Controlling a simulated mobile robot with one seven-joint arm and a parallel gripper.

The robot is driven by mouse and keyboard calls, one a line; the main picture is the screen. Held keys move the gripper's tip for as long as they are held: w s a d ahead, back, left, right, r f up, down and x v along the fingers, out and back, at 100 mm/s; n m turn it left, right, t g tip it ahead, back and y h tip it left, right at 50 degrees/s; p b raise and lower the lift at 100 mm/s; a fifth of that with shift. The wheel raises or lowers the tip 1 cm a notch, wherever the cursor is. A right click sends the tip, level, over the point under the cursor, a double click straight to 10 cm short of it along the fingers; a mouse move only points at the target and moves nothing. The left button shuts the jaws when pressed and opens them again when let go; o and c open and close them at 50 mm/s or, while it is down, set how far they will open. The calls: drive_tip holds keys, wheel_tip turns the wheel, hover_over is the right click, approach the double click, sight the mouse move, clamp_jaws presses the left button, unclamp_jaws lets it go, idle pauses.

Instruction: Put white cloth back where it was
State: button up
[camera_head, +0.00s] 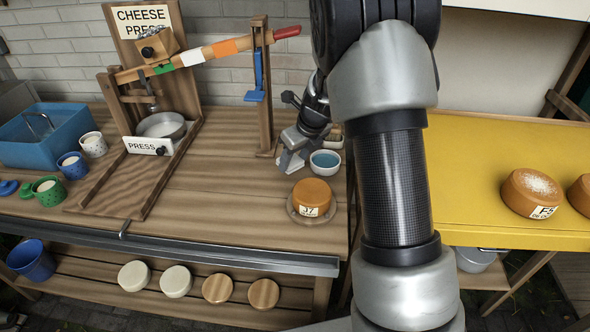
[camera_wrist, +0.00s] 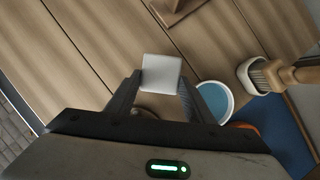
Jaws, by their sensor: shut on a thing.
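The white cloth (camera_wrist: 161,73) is a small pale square between the fingertips of my gripper (camera_wrist: 158,88) in the wrist view. My gripper is shut on it. In the head view my gripper (camera_head: 292,158) is low over the wooden bench, just left of the bowl of blue liquid (camera_head: 325,162), with a pale patch of the cloth (camera_head: 288,162) at its tips. The bowl also shows in the wrist view (camera_wrist: 213,100), right of the fingers. I cannot tell whether the cloth touches the bench.
An orange cheese wheel labelled J7 (camera_head: 311,194) sits on a plate in front of the bowl. A wooden post (camera_head: 263,90) stands behind left. A brush (camera_wrist: 272,76) sits in a pale holder. The cheese press (camera_head: 150,110) is left, the yellow table (camera_head: 480,190) right. Bare bench lies left of my gripper.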

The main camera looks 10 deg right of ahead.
sight(296, 164)
drive_tip(key=shift+f, duration=1.55)
drive_tip(key=shift+f+b, duration=0.1)
drive_tip(key=shift+b, duration=0.2)
drive_tip(key=o, duration=0.7)
